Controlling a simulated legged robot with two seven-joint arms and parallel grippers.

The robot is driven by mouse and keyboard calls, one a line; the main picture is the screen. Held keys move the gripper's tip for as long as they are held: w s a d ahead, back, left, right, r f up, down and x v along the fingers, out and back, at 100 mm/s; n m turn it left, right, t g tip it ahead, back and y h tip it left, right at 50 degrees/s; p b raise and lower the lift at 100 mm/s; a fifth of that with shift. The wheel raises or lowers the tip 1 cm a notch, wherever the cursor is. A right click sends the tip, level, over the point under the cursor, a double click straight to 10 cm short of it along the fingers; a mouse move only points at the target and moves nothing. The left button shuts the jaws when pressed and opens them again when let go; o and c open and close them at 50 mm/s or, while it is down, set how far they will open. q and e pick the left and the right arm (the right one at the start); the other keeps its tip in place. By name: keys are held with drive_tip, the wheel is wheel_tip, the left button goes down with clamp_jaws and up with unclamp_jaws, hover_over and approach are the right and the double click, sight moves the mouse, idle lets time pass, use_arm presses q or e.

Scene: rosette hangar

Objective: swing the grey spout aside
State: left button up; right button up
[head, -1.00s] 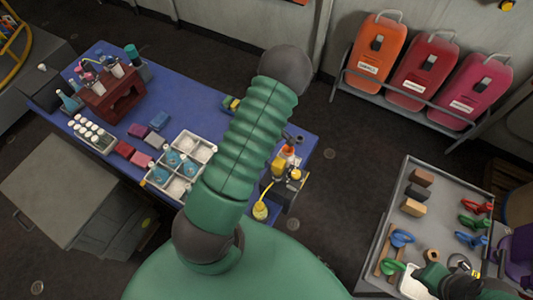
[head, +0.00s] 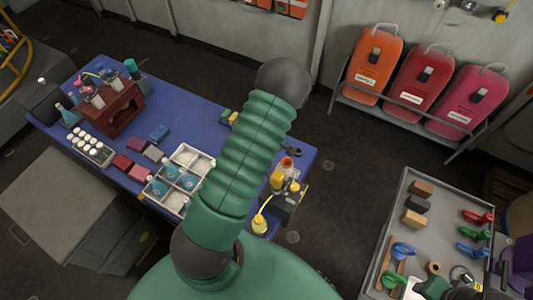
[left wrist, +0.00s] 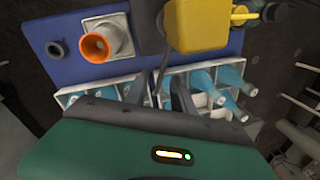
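My left gripper (left wrist: 155,84) shows in the left wrist view as two dark fingers spread apart above the blue table (left wrist: 75,72). A thin dark line runs between them; I cannot tell whether it touches either finger. Beyond the fingers stands a pale grey fitting (left wrist: 120,35) with an orange-ringed mouth (left wrist: 95,45); I cannot tell for sure whether it is the grey spout. A yellow block (left wrist: 195,27) is to its right. In the head view my green arm hides the left gripper, and the orange mouth (head: 287,162) shows right of that arm.
A white divided tray (left wrist: 70,97) with blue bottles lies under the fingers. A yellow bottle (head: 259,226) with a tube stands at the table's near right corner. A cart (head: 384,225) with tools stands right, with open floor (head: 335,205) between.

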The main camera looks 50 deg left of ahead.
use_arm(q)
wheel_tip(320, 180, up, 15)
drive_tip(key=w+b, duration=0.1)
drive_tip(key=w, duration=0.1)
drive_tip(key=shift+w+r, duration=0.15)
drive_tip(key=shift+w, duration=0.15)
